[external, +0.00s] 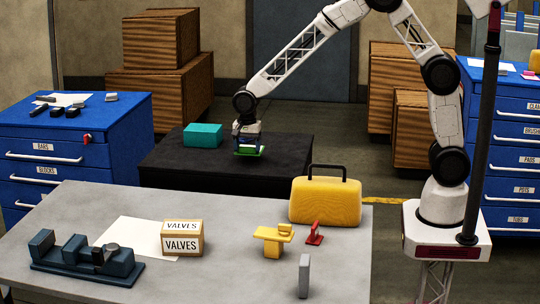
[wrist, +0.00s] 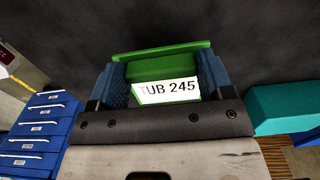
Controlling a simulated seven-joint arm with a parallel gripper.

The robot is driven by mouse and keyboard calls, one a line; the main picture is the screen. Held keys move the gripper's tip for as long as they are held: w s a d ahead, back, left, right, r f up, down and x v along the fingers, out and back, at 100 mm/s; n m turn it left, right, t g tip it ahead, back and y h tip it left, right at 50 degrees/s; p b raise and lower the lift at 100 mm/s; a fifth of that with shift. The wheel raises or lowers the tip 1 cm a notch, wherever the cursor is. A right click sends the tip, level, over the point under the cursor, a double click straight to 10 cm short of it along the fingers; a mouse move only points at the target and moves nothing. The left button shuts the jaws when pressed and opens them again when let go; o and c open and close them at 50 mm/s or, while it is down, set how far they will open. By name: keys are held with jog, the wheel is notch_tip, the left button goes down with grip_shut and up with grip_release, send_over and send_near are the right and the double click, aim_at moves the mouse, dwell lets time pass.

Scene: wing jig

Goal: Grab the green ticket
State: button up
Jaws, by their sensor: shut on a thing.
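The green ticket (wrist: 162,68) is in the wrist view, a green piece with a white label reading "TUB 245". It sits between the two blue fingers of my gripper (wrist: 163,80), which are shut on it. A flat green edge sticks out past the fingertips. In the external view my gripper (external: 248,143) points down over the black table, with the green ticket (external: 247,152) at its tips. I cannot tell whether the ticket touches the black surface.
A teal box (external: 203,135) stands on the black table (external: 200,168), left of my gripper. The grey bench (external: 220,280) in front holds a yellow case (external: 325,201), a VALVES box (external: 182,238) and a dark vise (external: 85,262). A blue cabinet (external: 120,130) stands at the left.

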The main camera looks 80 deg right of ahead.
jog(key=s, duration=0.4)
jog(key=s+r, duration=0.1)
jog(key=s, duration=0.9)
jog(key=shift+r, duration=0.2)
